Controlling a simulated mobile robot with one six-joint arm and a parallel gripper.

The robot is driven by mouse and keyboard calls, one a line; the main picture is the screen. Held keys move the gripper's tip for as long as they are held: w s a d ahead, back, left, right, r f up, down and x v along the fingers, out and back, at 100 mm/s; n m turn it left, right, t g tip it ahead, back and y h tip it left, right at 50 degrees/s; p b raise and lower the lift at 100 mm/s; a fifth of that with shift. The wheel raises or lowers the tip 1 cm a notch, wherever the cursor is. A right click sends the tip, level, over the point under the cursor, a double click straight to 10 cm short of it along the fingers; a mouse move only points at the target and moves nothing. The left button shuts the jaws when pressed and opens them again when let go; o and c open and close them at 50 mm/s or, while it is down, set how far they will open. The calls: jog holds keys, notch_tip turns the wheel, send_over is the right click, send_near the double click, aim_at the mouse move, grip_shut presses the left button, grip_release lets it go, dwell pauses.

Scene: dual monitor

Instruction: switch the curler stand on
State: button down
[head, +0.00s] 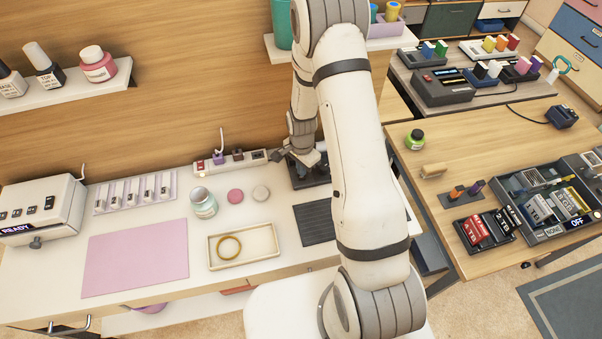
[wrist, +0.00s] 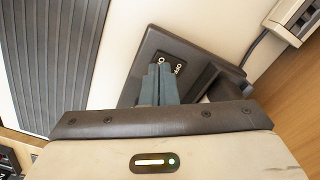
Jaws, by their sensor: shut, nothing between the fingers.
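The curler stand is a dark grey block (wrist: 142,62) in the wrist view, with a black switch plate (wrist: 170,62) bearing white lettering. The lettering is partly covered by my fingers, so I cannot read the switch's setting. My gripper (wrist: 157,78) is shut and empty, its fingertips over the switch plate. I cannot tell whether they touch it. In the head view the dark stand (head: 318,178) shows partly beneath my wrist on the white desk, and my arm hides the rest.
A dark ribbed mat (head: 316,222) lies in front of the stand. A white power strip (head: 230,161) is at the left, against the wooden wall. A glass jar (head: 203,203) and a cream tray (head: 226,264) stand on the desk at the left. A pink mat (head: 135,257) lies further left.

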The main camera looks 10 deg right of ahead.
jog(key=shift+f+b, duration=0.85)
jog(key=shift+f, duration=0.1)
dwell(0.6)
jog(key=shift+r, duration=0.1)
jog(key=shift+r+p, duration=1.7)
jog(key=shift+r, duration=1.7)
jog(key=shift+r, duration=0.15)
jog(key=s+r+n+t+b, duration=0.1)
jog(key=s+r+n, duration=0.2)
jog(key=r, duration=0.7)
jog(key=s+r+n+t, duration=0.1)
jog(key=s+r+n, duration=0.15)
jog(key=r, duration=0.65)
jog(key=s+r+n, duration=0.3)
jog(key=s+r, duration=0.2)
jog(key=s, duration=0.3)
jog(key=s+r+n+t+b, duration=0.1)
jog(key=s+r+n, duration=0.2)
jog(key=s, duration=0.6)
notch_tip(320, 180, up, 2)
jog(key=shift+r+n, duration=0.25)
jog(key=shift+n, duration=0.1)
